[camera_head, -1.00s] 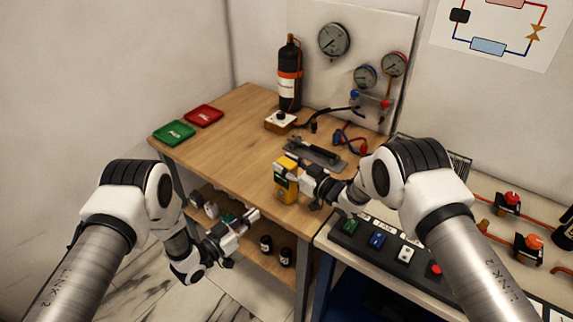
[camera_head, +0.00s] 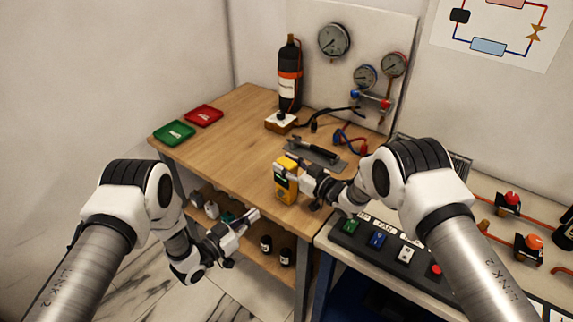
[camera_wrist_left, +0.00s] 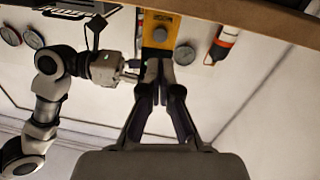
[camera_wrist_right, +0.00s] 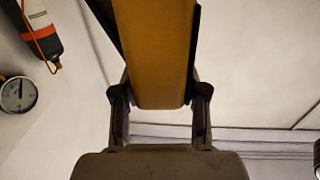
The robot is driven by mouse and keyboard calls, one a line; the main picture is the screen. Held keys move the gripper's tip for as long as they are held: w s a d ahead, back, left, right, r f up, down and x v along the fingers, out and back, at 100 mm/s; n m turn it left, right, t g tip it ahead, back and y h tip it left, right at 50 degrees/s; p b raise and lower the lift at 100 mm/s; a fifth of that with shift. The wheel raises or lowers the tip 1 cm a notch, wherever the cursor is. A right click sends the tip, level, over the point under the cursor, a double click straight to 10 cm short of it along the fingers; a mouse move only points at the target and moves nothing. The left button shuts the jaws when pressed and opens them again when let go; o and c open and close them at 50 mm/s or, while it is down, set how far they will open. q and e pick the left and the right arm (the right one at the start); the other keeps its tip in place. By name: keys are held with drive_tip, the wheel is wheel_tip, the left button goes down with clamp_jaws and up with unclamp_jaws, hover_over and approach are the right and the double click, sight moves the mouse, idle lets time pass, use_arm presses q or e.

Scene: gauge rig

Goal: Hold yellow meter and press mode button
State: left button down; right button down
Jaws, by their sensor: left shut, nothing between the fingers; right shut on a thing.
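The yellow meter (camera_head: 287,182) is upright near the front edge of the wooden table. My right gripper (camera_head: 294,172) is shut on it, and the right wrist view shows the yellow body (camera_wrist_right: 155,60) between the two fingers. My left gripper (camera_head: 252,214) is shut and empty, lower and to the left of the meter, in front of the table edge. In the left wrist view the meter (camera_wrist_left: 160,22) with its round grey dial appears beyond the closed fingertips (camera_wrist_left: 160,64). Whether they touch cannot be told there, but the head view shows them apart. The mode button cannot be made out.
The wooden table (camera_head: 232,135) is clear at its middle left. Green (camera_head: 174,133) and red (camera_head: 204,116) trays lie at its left end. A black bottle (camera_head: 290,85) and a gauge panel (camera_head: 350,25) stand behind. A button panel (camera_head: 385,243) is at right.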

use_arm(q)
drive_tip(key=s+f+m+g+y, duration=0.35)
drive_tip(key=f+m+g, duration=0.2)
drive_tip(key=f, duration=0.35)
wheel_tip(320, 180, up, 10)
drive_tip(key=w+a+m+g+y, duration=0.1)
drive_tip(key=w+m+g+y, duration=0.1)
drive_tip(key=w+m, duration=0.1)
drive_tip(key=shift+f+m, duration=0.2)
drive_tip(key=shift+m, duration=0.45)
approach(282, 201)
drive_tip(key=shift+s+x, duration=0.2)
drive_tip(key=shift+x, duration=1.5)
drive_tip(key=shift+f, duration=0.2)
drive_tip(key=shift+w+d, duration=0.2)
drive_tip(key=shift+w, duration=0.1)
